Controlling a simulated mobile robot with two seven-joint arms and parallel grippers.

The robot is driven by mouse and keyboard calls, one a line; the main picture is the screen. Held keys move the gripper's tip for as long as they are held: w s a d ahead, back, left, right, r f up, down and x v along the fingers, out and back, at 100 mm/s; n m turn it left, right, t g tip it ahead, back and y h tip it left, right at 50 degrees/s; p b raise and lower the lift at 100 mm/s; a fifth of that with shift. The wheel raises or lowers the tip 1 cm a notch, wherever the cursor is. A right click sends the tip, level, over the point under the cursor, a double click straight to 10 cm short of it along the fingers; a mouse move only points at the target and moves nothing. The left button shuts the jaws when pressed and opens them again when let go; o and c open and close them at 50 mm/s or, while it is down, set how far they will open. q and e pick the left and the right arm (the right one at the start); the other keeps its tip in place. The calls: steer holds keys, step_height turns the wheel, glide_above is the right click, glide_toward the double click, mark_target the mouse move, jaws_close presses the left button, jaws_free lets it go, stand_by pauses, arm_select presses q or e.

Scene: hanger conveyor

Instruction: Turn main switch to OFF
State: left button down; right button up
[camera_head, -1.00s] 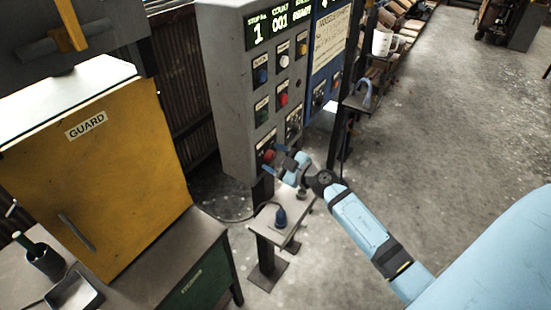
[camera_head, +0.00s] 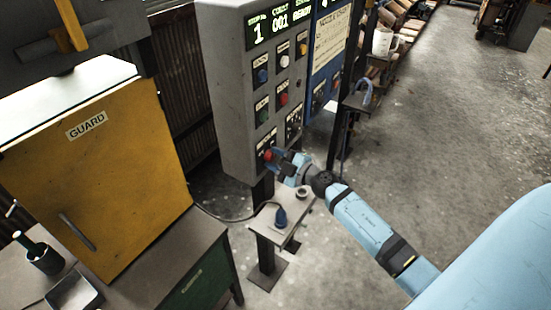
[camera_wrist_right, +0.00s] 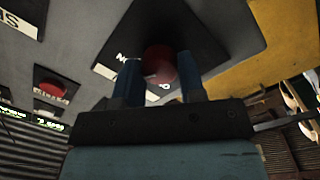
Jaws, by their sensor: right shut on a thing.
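The grey control box (camera_head: 232,110) stands on a post in the head view. Its main switch (camera_head: 269,156) is a red knob low on its front face. In the right wrist view the red knob (camera_wrist_right: 159,66) sits on a dark plate with a partly hidden white label. My right gripper (camera_head: 277,158) reaches it from the lower right. In the wrist view its blue fingers (camera_wrist_right: 158,82) stand on either side of the knob, shut on it. My left gripper is not in view.
Other buttons and a lit display (camera_head: 280,22) are on the box above the switch. A small stand (camera_head: 275,225) with a blue plug-like item is below. A yellow guard door (camera_head: 100,180) stands at the left.

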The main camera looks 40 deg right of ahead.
steer(key=n, duration=0.3)
steer(key=shift+f+b, duration=0.1)
steer(key=shift+b, duration=0.25)
steer(key=n+b, duration=0.1)
steer(key=n, duration=0.3)
steer(key=shift+n+b, duration=0.3)
steer(key=shift+b, duration=0.1)
steer(key=n+y+b, duration=0.1)
steer(key=n+b, duration=0.1)
steer(key=n, duration=0.2)
steer(key=shift+n, duration=0.3)
steer(key=shift+n+b, duration=0.55)
steer(key=shift+n, duration=0.65)
steer(key=o, duration=0.9)
